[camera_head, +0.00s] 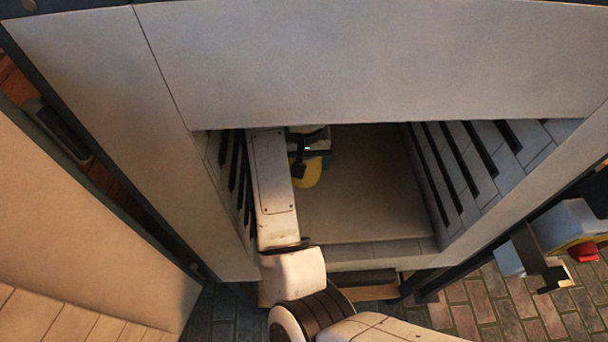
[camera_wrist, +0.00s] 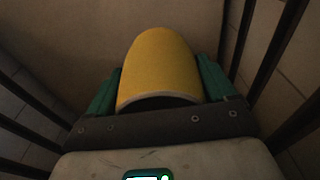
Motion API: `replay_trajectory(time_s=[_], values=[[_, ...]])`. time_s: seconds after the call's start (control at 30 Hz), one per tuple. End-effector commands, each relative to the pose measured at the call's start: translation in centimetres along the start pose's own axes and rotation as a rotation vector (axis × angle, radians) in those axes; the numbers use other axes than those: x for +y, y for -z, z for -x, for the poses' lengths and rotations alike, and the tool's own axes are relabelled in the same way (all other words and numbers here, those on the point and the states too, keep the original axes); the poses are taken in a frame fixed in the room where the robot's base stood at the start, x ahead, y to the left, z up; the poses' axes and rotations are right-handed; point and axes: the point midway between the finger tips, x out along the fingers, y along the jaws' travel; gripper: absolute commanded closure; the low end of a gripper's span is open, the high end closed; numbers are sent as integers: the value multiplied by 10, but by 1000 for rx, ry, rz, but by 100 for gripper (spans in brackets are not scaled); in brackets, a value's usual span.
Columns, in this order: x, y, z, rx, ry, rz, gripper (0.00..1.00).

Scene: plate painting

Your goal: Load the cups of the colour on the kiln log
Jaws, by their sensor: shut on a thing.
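A yellow cup (camera_wrist: 158,70) is held between the green fingers of my gripper (camera_wrist: 158,88) in the wrist view. Its rim faces my gripper's palm. In the head view the yellow cup (camera_head: 308,174) shows partly, beside my arm, inside the kiln chamber. The kiln floor (camera_head: 365,190) is bare to the right of the cup. I cannot tell whether the cup touches the floor. No kiln log is in view.
Dark slots line the kiln's left wall and right wall (camera_head: 480,165), close to my arm on the left. The open kiln door (camera_head: 80,230) stands at the left. A box with a red button (camera_head: 584,252) is at the right.

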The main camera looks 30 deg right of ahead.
Motion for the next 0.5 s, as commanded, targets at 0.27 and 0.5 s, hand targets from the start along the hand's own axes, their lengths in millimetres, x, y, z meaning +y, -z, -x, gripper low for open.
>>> replay_trajectory(time_s=[0.27,0.5], values=[[0,-6,-28,-3,-2,2,57],[0,-6,-58,-2,0,0,57]])
